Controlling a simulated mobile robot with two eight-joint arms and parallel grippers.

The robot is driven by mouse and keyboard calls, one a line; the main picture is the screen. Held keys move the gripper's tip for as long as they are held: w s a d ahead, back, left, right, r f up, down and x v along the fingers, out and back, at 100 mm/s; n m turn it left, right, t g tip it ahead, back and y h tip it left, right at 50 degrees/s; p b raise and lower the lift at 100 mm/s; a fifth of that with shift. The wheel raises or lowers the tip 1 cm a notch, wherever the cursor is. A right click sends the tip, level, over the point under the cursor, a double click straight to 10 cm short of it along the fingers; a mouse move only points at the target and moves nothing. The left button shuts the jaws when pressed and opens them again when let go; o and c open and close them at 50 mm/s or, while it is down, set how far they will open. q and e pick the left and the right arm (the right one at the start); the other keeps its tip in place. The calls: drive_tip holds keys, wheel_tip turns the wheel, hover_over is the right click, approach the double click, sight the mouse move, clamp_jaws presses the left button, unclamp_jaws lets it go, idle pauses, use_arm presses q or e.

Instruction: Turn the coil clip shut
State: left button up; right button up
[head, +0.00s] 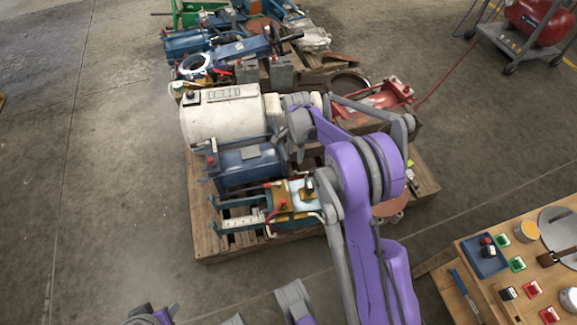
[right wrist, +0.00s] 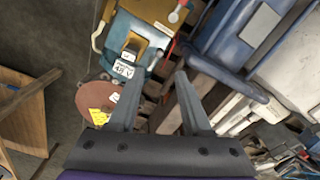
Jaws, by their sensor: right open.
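In the right wrist view, a pale blue unit (right wrist: 128,30) has a brown-yellow block with a white label (right wrist: 124,68) that reads 48 V. I take this labelled block to be the coil; its clip is too small to make out. In the head view, the same pale blue and yellow unit (head: 303,187) sits at the pallet's front, partly behind my right arm. My right gripper (right wrist: 153,72) is open and empty, its fingertips just short of the labelled block. My left gripper is not seen.
A dark blue motor (head: 250,165) and a large cream cylinder (head: 222,117) lie close behind the unit on the wooden pallet (head: 212,245). A wooden bench (head: 482,287) with small parts stands at the lower right. The floor at left is clear.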

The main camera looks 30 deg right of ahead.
sight(295, 172)
drive_tip(key=shift+m, duration=0.3)
wheel_tip(295, 172, down, 11)
drive_tip(key=b, duration=0.3)
drive_tip(key=shift+r, duration=0.2)
clamp_jaws()
